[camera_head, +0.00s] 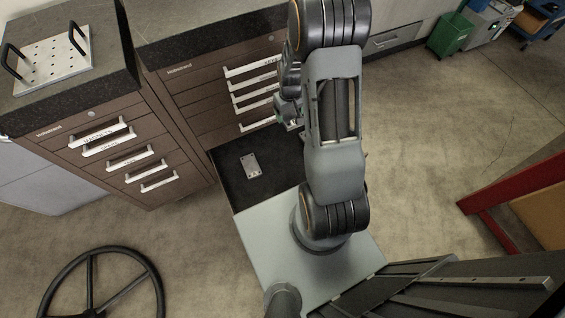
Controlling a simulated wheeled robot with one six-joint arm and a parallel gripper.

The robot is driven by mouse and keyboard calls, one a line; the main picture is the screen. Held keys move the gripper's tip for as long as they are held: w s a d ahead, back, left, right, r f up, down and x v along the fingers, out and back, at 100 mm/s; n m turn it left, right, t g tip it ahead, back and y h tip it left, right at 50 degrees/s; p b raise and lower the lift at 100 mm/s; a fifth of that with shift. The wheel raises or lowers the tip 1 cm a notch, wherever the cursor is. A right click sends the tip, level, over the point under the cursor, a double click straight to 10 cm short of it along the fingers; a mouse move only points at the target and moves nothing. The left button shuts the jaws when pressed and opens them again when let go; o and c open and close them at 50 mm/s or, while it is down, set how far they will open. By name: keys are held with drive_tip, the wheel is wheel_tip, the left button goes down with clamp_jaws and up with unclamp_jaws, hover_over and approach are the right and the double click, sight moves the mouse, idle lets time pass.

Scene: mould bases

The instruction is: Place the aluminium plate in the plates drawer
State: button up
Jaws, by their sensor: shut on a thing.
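A small light-grey metal plate with holes (251,165) lies flat on the black mat of my base, clear of my gripper. My gripper (291,117) is at the front of the right-hand brown cabinet (188,98), by the right ends of its drawer handles. It is shut, seemingly on a pale drawer handle (257,125), but my arm covers part of the contact. Which drawer it is cannot be told for sure. The drawer labels there are too small to read, and the drawers look closed.
A left-hand cabinet (105,150) has several handled drawers and a perforated plate with two black handles (51,60) on top. A black steering wheel (103,283) is at lower left. A green bin (450,35) stands at the back right. A red frame (510,175) is at right. Floor between is clear.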

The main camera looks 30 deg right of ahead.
drive_tip(key=s+d+f+b, duration=0.3)
drive_tip(key=d+f+b, duration=0.3)
drive_tip(key=f+b, duration=0.3)
drive_tip(key=s+d+f+b, duration=0.2)
drive_tip(key=d+f+b, duration=0.4)
drive_tip(key=f, duration=0.6)
drive_tip(key=b, duration=0.4)
hover_over(287, 152)
drive_tip(key=s+d, duration=0.1)
wheel_tip(287, 152, down, 8)
drive_tip(key=shift+d+r, duration=0.1)
drive_tip(key=shift+w+a+f+b, duration=0.25)
drive_tip(key=shift+a+f+b, duration=0.1)
drive_tip(key=shift+f, duration=0.25)
drive_tip(key=shift+w+a+f+b, duration=0.1)
drive_tip(key=shift+f+b, duration=0.3)
drive_tip(key=shift+f, duration=0.5)
drive_tip(key=shift+w+a+f+b, duration=0.1)
drive_tip(key=shift+f+b, duration=0.25)
drive_tip(key=shift+f, duration=0.5)
drive_tip(key=shift+f, duration=0.1)
drive_tip(key=o, duration=1.3)
drive_tip(key=shift+s, duration=0.1)
drive_tip(key=shift+c, duration=0.2)
